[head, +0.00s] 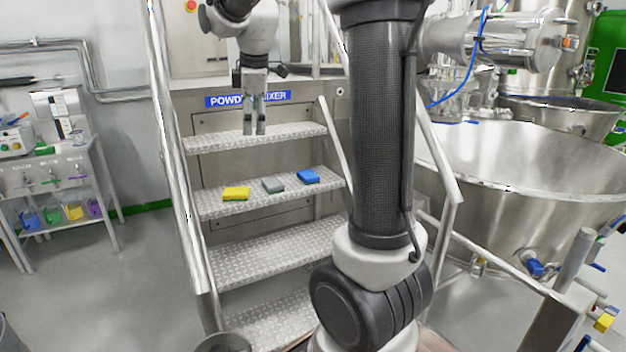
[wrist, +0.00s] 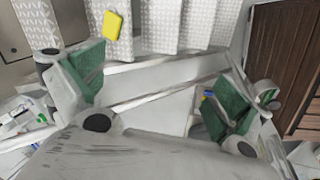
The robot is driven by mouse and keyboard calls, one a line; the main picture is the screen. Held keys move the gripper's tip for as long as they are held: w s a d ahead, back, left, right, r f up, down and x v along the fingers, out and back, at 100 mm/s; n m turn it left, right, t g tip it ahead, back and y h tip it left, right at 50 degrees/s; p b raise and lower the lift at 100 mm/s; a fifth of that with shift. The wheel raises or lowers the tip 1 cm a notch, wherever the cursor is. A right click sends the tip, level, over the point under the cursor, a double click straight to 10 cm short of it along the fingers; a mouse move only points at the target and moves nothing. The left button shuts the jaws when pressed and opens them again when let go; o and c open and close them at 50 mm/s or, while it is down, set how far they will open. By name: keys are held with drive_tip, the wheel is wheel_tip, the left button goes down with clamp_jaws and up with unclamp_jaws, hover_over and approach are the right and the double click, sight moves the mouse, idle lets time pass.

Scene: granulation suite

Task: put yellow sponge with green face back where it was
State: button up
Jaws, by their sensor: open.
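The yellow sponge with green face (head: 236,193) lies flat on a metal stair tread, yellow side up, with a thin green edge showing below. It also shows in the wrist view (wrist: 112,25), near the top. My gripper (head: 254,131) points down in front of the stairs and appears above the sponge in the head view, apart from it. In the wrist view my gripper (wrist: 155,92) has its two green-padded fingers wide apart with nothing between them.
Metal handrails (head: 176,160) flank the stairs. A large steel vessel (head: 530,170) stands at right, a shelf cart (head: 60,190) at left.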

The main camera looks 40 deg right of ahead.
drive_tip(key=s+a+f+m, duration=0.1)
drive_tip(key=s+f+m, duration=0.2)
drive_tip(key=s, duration=1.1)
drive_tip(key=s+a+f+m, duration=0.1)
drive_tip(key=s+f+m, duration=0.2)
drive_tip(key=s+m, duration=0.6)
drive_tip(key=s, duration=0.4)
drive_tip(key=shift+s+a+f+m+t+y, duration=0.2)
drive_tip(key=shift+s+a+m+t+y, duration=0.1)
drive_tip(key=shift+s+m+y, duration=0.1)
drive_tip(key=shift+w, duration=0.1)
